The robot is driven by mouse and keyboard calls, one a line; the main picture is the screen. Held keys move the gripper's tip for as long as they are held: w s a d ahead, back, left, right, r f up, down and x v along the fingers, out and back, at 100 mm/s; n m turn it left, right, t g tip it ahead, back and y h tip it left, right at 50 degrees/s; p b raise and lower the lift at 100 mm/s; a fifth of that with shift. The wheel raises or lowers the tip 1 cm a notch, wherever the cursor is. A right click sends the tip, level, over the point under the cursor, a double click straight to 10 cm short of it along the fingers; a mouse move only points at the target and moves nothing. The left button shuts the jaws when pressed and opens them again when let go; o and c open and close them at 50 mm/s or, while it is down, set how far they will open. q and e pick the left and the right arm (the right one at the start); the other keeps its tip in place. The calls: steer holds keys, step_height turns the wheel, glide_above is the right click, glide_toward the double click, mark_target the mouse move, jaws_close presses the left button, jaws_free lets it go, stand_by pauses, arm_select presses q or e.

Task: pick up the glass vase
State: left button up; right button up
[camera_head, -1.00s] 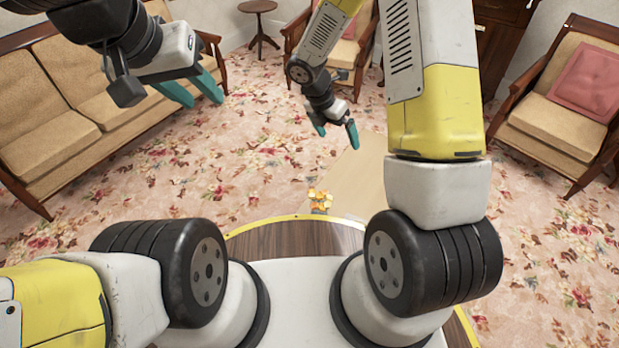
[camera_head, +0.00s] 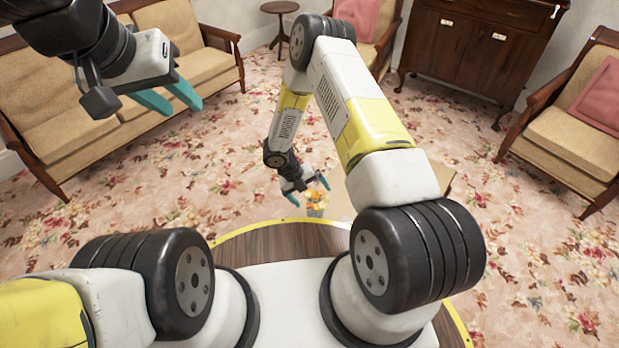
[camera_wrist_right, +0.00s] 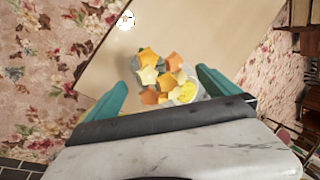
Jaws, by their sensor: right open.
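The glass vase (camera_head: 315,210) stands on a low tan table just beyond my base. Orange and yellow star shapes fill it, and its clear glass is hard to make out. The right wrist view shows the vase (camera_wrist_right: 186,94) from above, ahead of my right gripper and between its two teal fingers in the picture. My right gripper (camera_head: 307,189) is open and empty, close above the vase; I cannot tell whether it touches. It also shows in the right wrist view (camera_wrist_right: 163,80). My left gripper (camera_head: 184,107) is raised at upper left, open and empty.
The tan table (camera_head: 437,181) is partly hidden by my right arm. A small white round object (camera_wrist_right: 125,19) lies on it, apart from the vase. A sofa (camera_head: 105,90) stands at left, an armchair (camera_head: 575,125) at right and a dark cabinet (camera_head: 465,50) behind. Floral carpet lies between.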

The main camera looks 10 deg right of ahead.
steer(key=shift+x, duration=1.05)
steer(key=c, duration=2.1)
